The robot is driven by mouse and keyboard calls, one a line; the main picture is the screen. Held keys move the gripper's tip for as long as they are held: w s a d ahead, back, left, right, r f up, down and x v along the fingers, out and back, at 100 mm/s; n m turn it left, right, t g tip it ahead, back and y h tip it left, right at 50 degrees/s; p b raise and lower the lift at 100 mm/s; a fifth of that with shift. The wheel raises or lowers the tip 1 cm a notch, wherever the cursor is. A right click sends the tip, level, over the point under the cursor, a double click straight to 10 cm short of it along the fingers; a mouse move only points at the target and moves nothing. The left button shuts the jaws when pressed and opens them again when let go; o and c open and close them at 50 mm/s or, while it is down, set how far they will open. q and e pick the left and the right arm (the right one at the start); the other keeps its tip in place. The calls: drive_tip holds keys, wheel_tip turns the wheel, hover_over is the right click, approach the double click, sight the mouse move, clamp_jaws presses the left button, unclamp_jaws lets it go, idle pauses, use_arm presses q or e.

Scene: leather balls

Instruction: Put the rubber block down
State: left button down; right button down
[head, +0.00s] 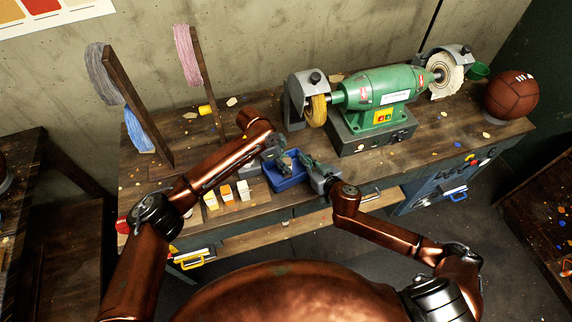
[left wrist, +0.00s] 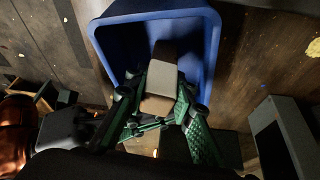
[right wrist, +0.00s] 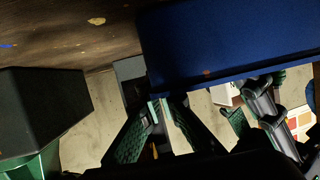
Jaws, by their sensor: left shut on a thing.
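The rubber block (left wrist: 163,63), grey-beige with a tan end, is between the fingers of my left gripper (left wrist: 165,90) in the left wrist view. My left gripper is shut on it, over the open blue bin (left wrist: 204,70). In the head view the blue bin (head: 290,183) stands on the bench, with my left gripper (head: 283,163) above it. My right gripper (head: 312,164) is at the bin's right side. In the right wrist view its fingertips (right wrist: 164,104) are close together by the bin's wall (right wrist: 230,45); I cannot tell whether they touch it.
Several small coloured blocks (head: 227,194) stand left of the bin. A green bench grinder (head: 378,95) stands behind it to the right. A brown leather ball (head: 511,95) sits at the bench's right end. Wooden posts (head: 137,105) with hanging yarn stand at the back left.

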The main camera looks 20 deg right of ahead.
use_arm(q)
drive_tip(key=c, duration=1.7)
unclamp_jaws()
drive_tip(key=shift+o, duration=0.2)
drive_tip(key=shift+r, duration=0.1)
drive_tip(key=v, duration=1.2)
use_arm(e)
drive_tip(key=c, duration=2.1)
unclamp_jaws()
drive_tip(key=v, duration=1.2)
